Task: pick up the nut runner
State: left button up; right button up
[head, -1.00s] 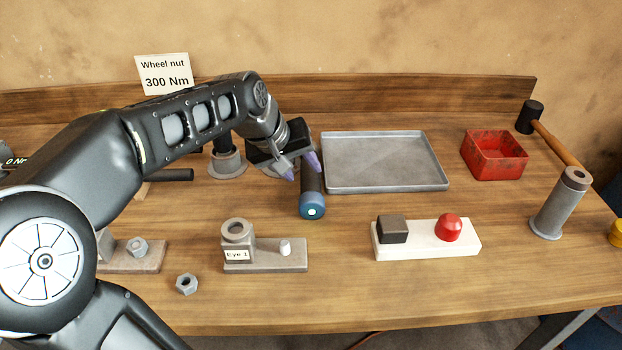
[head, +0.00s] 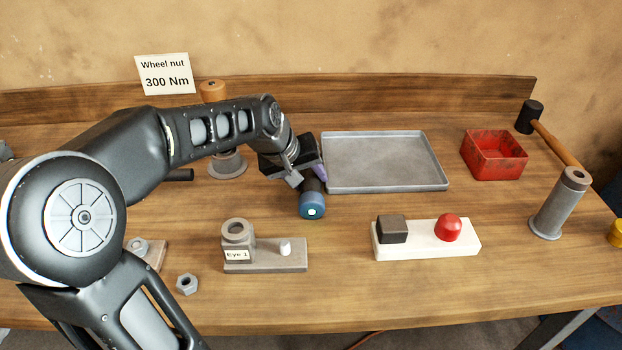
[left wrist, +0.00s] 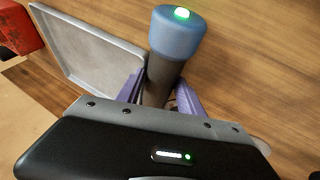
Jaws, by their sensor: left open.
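The nut runner (head: 312,205), a dark cylinder with a blue end cap and a lit button, is on the bench left of the grey tray. My left gripper (head: 307,176) is open over its dark body. In the left wrist view the purple fingers of my left gripper (left wrist: 161,92) stand on either side of the dark body, and the blue cap of the nut runner (left wrist: 178,35) points away beyond them. The rear of the nut runner is hidden behind my gripper. My right gripper is out of view.
The grey tray (head: 385,186) lies close on the right, with a red bin (head: 494,158) beyond. In front are the Eye 1 block (head: 265,255), a loose nut (head: 187,284) and a white block with a red button (head: 425,246). A grey cylinder (head: 560,205) stands at right.

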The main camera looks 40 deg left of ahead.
pick_arm(q)
jog(key=shift+c, duration=0.2)
grip_shut()
jog(key=shift+r, duration=0.1)
dwell(0.5)
